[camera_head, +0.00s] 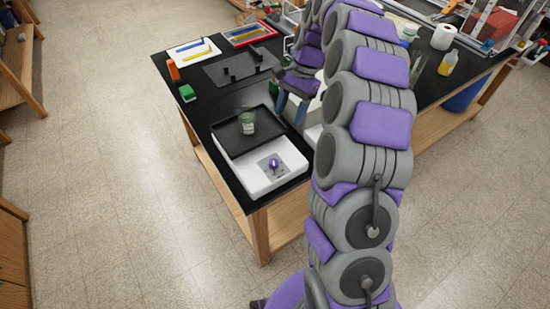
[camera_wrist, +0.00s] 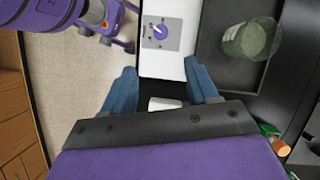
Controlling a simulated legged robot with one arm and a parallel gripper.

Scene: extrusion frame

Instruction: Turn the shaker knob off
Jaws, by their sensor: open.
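The shaker (camera_head: 278,179) is a white box with a dark platform on top, near the corner of the black table. Its purple knob (camera_head: 273,163) sits on a small grey panel at the front; in the wrist view the knob (camera_wrist: 160,31) shows a pale pointer line. A glass jar (camera_head: 247,123) stands on the platform and also shows in the wrist view (camera_wrist: 250,40).
A green block (camera_head: 187,93) and an orange item (camera_head: 173,70) lie at the table's left edge. A dark plate (camera_head: 240,67) with black posts is behind the shaker. A paper roll (camera_head: 444,37) and yellow bottle (camera_head: 447,64) stand at right. The floor at left is clear.

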